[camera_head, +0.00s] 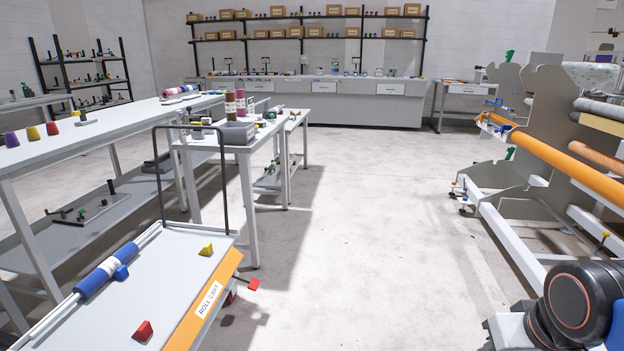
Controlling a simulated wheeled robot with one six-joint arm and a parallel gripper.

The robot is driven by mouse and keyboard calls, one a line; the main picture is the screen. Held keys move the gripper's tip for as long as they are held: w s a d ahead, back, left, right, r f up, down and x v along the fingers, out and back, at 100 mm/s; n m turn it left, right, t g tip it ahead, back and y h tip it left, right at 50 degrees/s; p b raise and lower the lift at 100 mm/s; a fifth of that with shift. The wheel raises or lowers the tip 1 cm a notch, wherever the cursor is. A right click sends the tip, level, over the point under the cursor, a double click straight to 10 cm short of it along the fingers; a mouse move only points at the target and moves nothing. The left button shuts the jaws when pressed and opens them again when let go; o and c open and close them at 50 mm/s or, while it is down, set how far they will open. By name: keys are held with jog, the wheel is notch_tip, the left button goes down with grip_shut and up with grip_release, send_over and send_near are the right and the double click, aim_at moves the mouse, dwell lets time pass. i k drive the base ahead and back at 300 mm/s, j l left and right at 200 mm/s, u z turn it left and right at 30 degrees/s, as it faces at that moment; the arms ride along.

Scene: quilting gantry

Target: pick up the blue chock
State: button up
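The blue chock (121,273) is a small blue block on the roll cart's top (170,275) at the lower left. It sits against or very close to the right side of a blue roll (97,277) that lies along two pale rails. I cannot tell whether it touches the roll. A yellow chock (206,249) and a red chock (143,331) stand apart on the same top. My gripper is not in view; only a dark joint of my arm shows at the lower right, well away from the cart.
The cart has an orange "ROLL CART" front edge (190,330) and an upright dark hoop handle (223,185) at its far end. Worktables (215,140) stand behind it. A gantry with an orange roller (570,168) stands at the right. The floor (375,230) between is clear.

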aim_at(122, 273)
jog(key=i+z, duration=0.15)
jog(key=i, duration=1.45)
jog(key=i+u, duration=0.15)
jog(key=i, duration=0.4)
jog(key=i+l+u, duration=0.15)
jog(key=i, duration=0.4)
jog(key=i+l+u, duration=0.15)
jog(key=i, duration=0.4)
jog(key=i+l+u, duration=0.15)
jog(key=i+u, duration=0.15)
jog(key=u, duration=0.15)
jog(key=i+l+u, duration=0.25)
jog(key=u, duration=0.25)
jog(key=i+l+u, duration=0.25)
jog(key=l+u, duration=0.2)
jog(key=i+l+u, duration=0.2)
jog(key=l+u, duration=0.25)
jog(key=i+l+u, duration=0.15)
jog(key=l+u, duration=0.25)
jog(key=i+l+u, duration=0.15)
jog(key=l+u, duration=1.15)
jog(key=l, duration=0.15)
jog(key=j+z, duration=0.1)
jog(key=j, duration=0.8)
jog(key=i+j+z, duration=0.15)
jog(key=j, duration=0.65)
jog(key=i+j+z, duration=0.15)
jog(key=j, duration=0.65)
jog(key=j+z, duration=0.15)
jog(key=j, duration=0.7)
